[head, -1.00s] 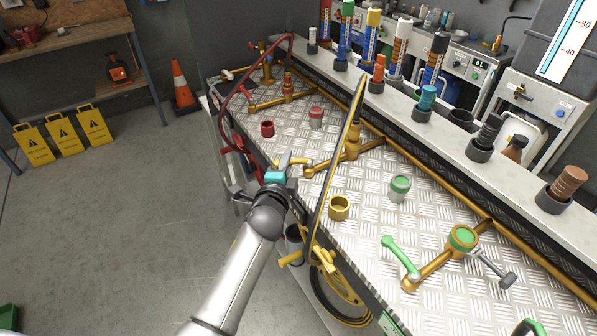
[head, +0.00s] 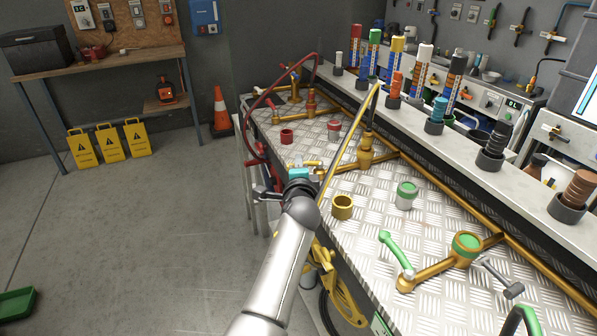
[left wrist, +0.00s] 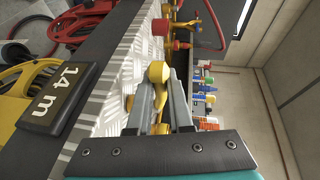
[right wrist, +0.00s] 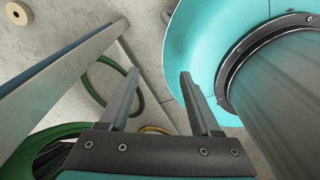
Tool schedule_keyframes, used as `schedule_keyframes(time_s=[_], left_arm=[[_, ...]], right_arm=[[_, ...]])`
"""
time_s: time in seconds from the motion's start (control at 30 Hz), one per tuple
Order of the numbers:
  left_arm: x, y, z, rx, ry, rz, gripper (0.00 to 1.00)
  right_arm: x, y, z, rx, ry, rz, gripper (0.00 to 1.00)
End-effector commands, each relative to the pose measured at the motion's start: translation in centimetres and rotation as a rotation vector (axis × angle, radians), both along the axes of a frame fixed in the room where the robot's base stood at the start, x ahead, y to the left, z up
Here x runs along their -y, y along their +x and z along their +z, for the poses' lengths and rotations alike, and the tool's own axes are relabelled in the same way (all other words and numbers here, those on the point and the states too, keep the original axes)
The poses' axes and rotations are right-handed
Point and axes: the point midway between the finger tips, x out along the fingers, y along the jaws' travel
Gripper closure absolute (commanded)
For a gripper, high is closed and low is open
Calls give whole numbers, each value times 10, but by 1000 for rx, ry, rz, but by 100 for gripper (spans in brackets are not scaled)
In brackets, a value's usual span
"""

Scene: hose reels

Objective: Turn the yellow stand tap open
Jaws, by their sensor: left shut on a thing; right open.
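The yellow stand tap is a brass stand (head: 365,152) on the checkered metal bench, with a yellow hose (head: 350,135) rising from its top. Its yellow lever (head: 312,163) shows just beyond my left gripper (head: 298,170), which partly hides it. In the left wrist view the rounded yellow lever (left wrist: 158,72) sits between the two grey fingers of my left gripper (left wrist: 160,95), which is shut on it. My right gripper (right wrist: 160,78) is open and empty over the floor in the right wrist view.
A yellow cup (head: 342,208), a green-topped cup (head: 406,197) and a red cup (head: 287,137) stand on the bench (head: 370,235). A green-handled tap (head: 395,252) is nearer. A rail (head: 520,190) with coloured pegs runs behind.

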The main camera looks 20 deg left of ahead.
Motion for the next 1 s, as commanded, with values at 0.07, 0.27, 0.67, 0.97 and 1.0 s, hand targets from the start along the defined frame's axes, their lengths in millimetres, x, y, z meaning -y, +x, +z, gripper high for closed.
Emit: schedule_keyframes(time_s=[0.07,0.27,0.67,0.97,1.0], left_arm=[[0,0,-1,-3,-1,3,100],[0,0,-1,-3,-1,3,100],[0,0,0,-2,1,2,52],[-2,0,2,-1,1,1,52],[-3,0,3,-2,2,1,52]], right_arm=[[0,0,0,0,0,0,36],[3,0,0,1,-3,2,36],[6,1,0,2,-8,3,36],[6,2,4,4,-8,2,36],[6,3,6,5,-8,2,36]])
